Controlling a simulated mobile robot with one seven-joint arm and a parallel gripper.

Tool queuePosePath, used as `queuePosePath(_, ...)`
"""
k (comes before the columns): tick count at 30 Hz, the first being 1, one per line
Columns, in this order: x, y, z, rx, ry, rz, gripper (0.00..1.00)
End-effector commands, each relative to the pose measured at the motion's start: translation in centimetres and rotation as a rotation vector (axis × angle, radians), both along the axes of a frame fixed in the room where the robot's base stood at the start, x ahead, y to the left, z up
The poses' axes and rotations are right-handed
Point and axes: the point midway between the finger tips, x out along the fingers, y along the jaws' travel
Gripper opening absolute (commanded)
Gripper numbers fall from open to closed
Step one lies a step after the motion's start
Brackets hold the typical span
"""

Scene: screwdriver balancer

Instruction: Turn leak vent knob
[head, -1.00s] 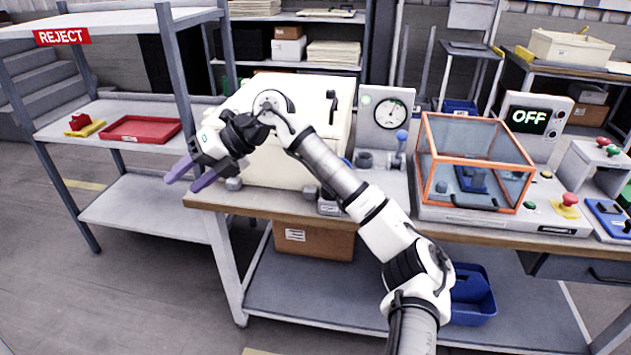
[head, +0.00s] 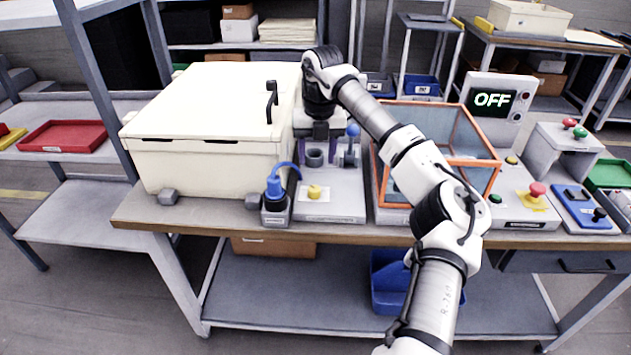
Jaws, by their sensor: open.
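The leak station (head: 340,205) is a grey base on the bench, right of the cream box. A yellow knob (head: 314,192) on a pale plate sits near its front; I take this for the vent knob, but no label is readable. Behind it are a round dark grey fixture (head: 315,158) and a lever with a blue ball (head: 352,131). My gripper (head: 318,151) points down above the back of the station, behind the yellow knob and apart from it. Its purple fingers are spread, showing either side of the fixture, partly hidden. My arm hides the gauge.
The large cream box (head: 215,135) stands close on the left. A blue-capped part with a hose (head: 275,195) sits just left of the knob. The orange-framed clear cover (head: 480,165) is close on the right, partly behind my arm.

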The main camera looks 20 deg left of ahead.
Motion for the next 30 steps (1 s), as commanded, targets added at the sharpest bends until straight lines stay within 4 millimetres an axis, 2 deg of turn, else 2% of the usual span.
queuePosePath(6,-0.2,0.3,-4.7,0.001,0.004,0.002,0.52)
queuePosePath(13,-0.3,0.4,-8.3,0.002,0.002,0.001,0.52)
queuePosePath(18,-0.3,0.5,-9.5,0.002,0.001,0.002,0.52)
queuePosePath(26,-0.3,0.5,-9.7,0.001,-0.001,0.003,0.52)
queuePosePath(27,-0.3,0.5,-9.7,0.001,-0.001,0.003,0.5)
queuePosePath(30,-0.3,0.5,-9.7,0.002,0.0,0.003,0.37)
